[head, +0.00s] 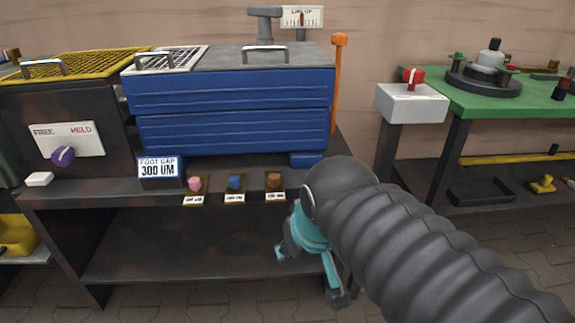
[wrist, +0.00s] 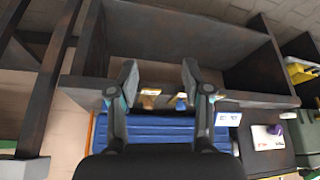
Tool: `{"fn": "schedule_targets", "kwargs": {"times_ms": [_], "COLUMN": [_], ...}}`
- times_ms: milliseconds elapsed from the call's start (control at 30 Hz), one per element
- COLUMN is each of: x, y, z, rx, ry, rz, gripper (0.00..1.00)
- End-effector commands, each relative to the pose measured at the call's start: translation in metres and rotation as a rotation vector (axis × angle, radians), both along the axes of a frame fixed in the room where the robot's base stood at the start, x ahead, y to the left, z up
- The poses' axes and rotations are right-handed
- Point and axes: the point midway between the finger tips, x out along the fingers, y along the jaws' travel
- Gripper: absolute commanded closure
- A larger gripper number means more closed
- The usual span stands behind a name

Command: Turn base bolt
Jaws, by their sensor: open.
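No part is clearly marked as the base bolt, and I cannot tell which one it is. A blue ribbed box (head: 232,110) stands on the dark bench (head: 105,187). A sign reading "FOOT GAP 300 UM" (head: 158,168) stands at its front left. Along the bench front are three small labelled pieces: pink (head: 194,184), blue (head: 235,184) and brown (head: 274,181). My gripper (head: 310,275) is open and empty, in front of the bench and below the brown piece. In the wrist view my open gripper (wrist: 160,82) has the bench and blue box (wrist: 155,133) beyond it, upside down.
A purple knob (head: 63,156) sits by a FREE/HELD plate (head: 80,138) at left. An orange lever (head: 337,85) rises at the box's right. At right a green table (head: 455,95) holds a round dark base (head: 484,83), beside a red knob (head: 411,76) on a white box.

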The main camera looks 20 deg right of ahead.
Motion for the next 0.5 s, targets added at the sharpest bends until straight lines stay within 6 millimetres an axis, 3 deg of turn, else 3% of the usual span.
{"fn": "schedule_targets", "kwargs": {"times_ms": [300, 500], "x": [0.087, 0.147], "y": [-0.03, -0.061], "z": [0.065, 0.09], "rx": [-0.042, -0.053], "ry": [0.148, 0.248], "rz": [0.039, 0.069], "gripper": [0.51, 0.51]}}
